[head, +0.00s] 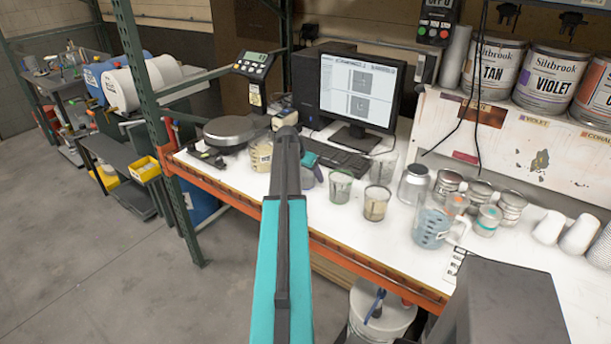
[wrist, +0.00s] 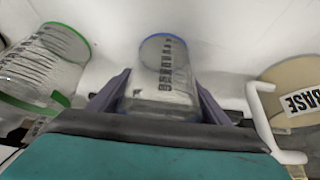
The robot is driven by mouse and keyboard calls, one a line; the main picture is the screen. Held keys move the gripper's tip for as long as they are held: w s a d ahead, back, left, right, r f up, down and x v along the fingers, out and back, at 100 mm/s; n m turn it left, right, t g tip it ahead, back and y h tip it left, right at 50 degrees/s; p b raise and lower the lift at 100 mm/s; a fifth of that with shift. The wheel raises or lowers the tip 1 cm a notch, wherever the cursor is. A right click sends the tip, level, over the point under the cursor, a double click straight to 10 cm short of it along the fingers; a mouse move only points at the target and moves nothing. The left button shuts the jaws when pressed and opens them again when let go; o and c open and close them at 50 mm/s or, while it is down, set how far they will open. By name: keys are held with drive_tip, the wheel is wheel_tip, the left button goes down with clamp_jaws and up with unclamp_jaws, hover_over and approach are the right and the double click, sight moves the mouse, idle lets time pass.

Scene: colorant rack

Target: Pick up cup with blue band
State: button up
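The cup with the blue band (wrist: 163,75) is clear, with dark measuring marks and a blue rim. In the wrist view it stands between the two fingers of my gripper (wrist: 163,88), one finger close along each side. I cannot tell whether both fingers press on it. Its lower part is hidden behind my gripper body. In the head view my arm covers most of this spot on the bench, left of the green-banded cup (head: 340,186). That green-banded cup also shows at the left of the wrist view (wrist: 45,65).
A tan container marked BASE (wrist: 300,92) is at the right in the wrist view, with a white handle shape near my right finger. A brown-banded cup (head: 376,203), several metal cans and a clear pitcher (head: 431,228) stand to the right. A keyboard (head: 338,158) and monitor (head: 358,90) are behind.

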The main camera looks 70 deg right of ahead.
drive_tip(key=shift+r, duration=0.1)
idle(0.3)
drive_tip(key=shift+r+b, duration=1.1)
drive_tip(key=shift+r, duration=0.5)
drive_tip(key=s+a+b, duration=0.1)
drive_tip(key=a, duration=0.4)
drive_tip(key=s+a+r+b, duration=0.1)
drive_tip(key=a+b, duration=0.1)
drive_tip(key=a, duration=0.3)
drive_tip(key=s+a+b, duration=0.1)
drive_tip(key=a+b, duration=0.1)
drive_tip(key=a, duration=0.3)
drive_tip(key=shift+s+a+r, duration=0.3)
drive_tip(key=shift+s, duration=0.1)
